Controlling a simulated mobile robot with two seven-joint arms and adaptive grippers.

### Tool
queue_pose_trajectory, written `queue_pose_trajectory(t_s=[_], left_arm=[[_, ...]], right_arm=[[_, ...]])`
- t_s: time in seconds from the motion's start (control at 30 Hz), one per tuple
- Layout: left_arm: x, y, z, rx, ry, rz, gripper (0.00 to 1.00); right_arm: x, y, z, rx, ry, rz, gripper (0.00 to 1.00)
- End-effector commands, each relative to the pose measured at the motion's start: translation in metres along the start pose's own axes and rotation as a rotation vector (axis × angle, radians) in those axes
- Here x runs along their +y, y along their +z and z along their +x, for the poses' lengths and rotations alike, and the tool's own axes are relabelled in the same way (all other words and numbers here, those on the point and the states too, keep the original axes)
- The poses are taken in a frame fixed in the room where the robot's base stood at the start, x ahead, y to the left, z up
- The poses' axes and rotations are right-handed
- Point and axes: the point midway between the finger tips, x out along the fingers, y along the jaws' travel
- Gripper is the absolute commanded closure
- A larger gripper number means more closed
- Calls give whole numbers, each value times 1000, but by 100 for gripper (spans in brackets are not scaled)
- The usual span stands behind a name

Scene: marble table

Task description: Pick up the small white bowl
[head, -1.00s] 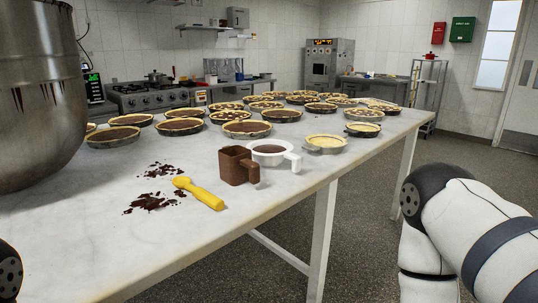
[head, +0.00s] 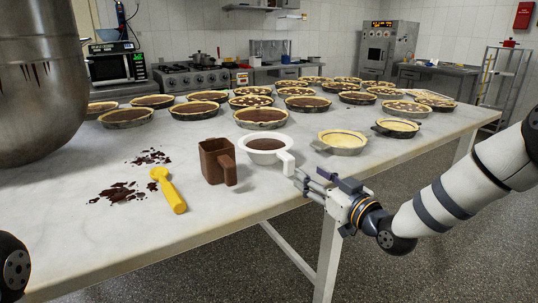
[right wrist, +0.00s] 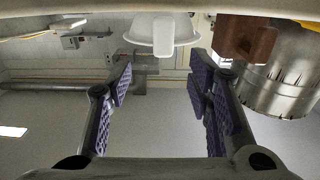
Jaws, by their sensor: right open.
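The small white bowl (head: 247,146) stands upright near the table's front edge, with dark brown filling in it. Its square white handle (head: 289,162) points toward my right gripper. My right gripper (head: 300,180) is open and empty, just right of the handle and apart from it. In the right wrist view the white bowl (right wrist: 184,30) and its handle (right wrist: 164,36) lie beyond the gap between the purple-padded fingers (right wrist: 163,78). My left gripper is out of view; only a dark part of my left arm shows at the lower left.
A brown square mug (head: 214,163) stands close left of the bowl. A yellow-handled tool (head: 169,191) and chocolate crumbs (head: 120,193) lie farther left. Several pies, including a pale one (head: 341,141), stand behind and right. A large metal mixing bowl (head: 35,90) fills the left. The front-left marble table (head: 90,245) is clear.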

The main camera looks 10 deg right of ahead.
Motion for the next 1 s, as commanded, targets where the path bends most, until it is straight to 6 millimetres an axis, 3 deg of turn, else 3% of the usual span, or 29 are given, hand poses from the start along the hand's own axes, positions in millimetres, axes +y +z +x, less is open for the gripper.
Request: queue_pose_trajectory(t_s=[0.07, 0.5, 0.8, 1.0], left_arm=[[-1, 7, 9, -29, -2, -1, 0], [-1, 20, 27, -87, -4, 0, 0], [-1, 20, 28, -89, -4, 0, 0], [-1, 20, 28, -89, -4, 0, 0]], right_arm=[[-1, 11, 19, -13, -2, 2, 53], [-2, 14, 94, -15, 0, 5, 53], [-2, 8, 104, -11, 0, 5, 53], [-2, 8, 103, -11, 0, 5, 99]])
